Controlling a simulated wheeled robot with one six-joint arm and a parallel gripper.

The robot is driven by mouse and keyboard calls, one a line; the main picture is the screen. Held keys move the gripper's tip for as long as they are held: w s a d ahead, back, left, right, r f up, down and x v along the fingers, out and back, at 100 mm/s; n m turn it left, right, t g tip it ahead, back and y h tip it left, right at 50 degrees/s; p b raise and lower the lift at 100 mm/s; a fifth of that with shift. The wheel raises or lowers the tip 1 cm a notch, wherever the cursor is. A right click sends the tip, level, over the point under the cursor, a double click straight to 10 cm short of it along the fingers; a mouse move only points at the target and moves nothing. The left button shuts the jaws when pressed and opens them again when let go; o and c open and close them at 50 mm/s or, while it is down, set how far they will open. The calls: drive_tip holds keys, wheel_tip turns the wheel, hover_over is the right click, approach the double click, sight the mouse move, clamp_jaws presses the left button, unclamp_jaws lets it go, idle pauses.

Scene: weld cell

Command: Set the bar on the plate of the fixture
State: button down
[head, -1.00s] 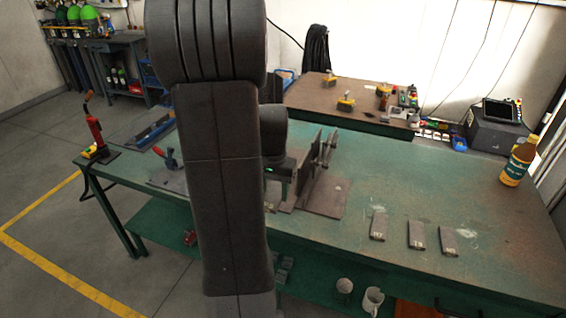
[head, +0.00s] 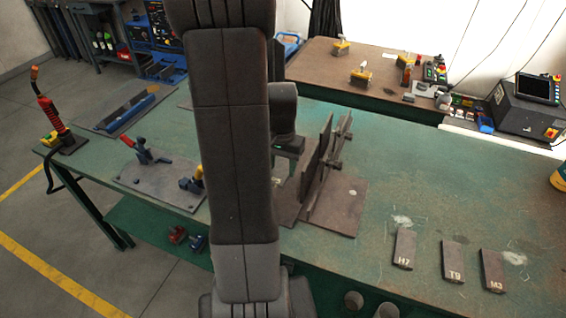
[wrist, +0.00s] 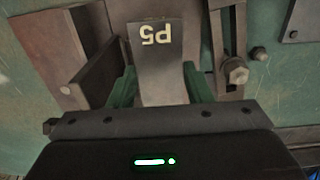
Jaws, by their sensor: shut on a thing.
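The bar (wrist: 158,62) is a grey flat piece marked P5, seen in the wrist view. My gripper (wrist: 160,84) is shut on it, with a green finger on each side. The fixture (head: 318,180) stands on the bench in the head view, with upright plates and a flat brown plate (head: 343,212) at its foot. My gripper (head: 287,163) is at the left side of the uprights, partly hidden by my arm. In the wrist view, fixture walls (wrist: 92,72) flank the bar. I cannot tell whether the bar touches the plate.
Three loose bars, H7 (head: 404,247), T9 (head: 452,261) and M3 (head: 492,270), lie at the right on the green bench (head: 400,170). A clamp plate (head: 165,183) is to the left. A brown table (head: 380,85) stands behind. The bench's right-middle is clear.

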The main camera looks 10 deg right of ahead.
drive_tip(key=shift+w+d+f, duration=0.1)
drive_tip(key=shift+w+f, duration=0.2)
drive_tip(key=shift+f, duration=0.3)
drive_tip(key=shift+f+b, duration=2.55)
drive_tip(key=shift+f, duration=0.5)
drive_tip(key=shift+f, duration=0.3)
drive_tip(key=c, duration=0.6)
unclamp_jaws()
drive_tip(key=shift+s, duration=0.1)
drive_tip(key=shift+c, duration=0.2)
wheel_tip(320, 180, up, 14)
drive_tip(key=shift+f+p, duration=0.1)
drive_tip(key=shift+p, duration=0.4)
drive_tip(key=shift+f, duration=0.1)
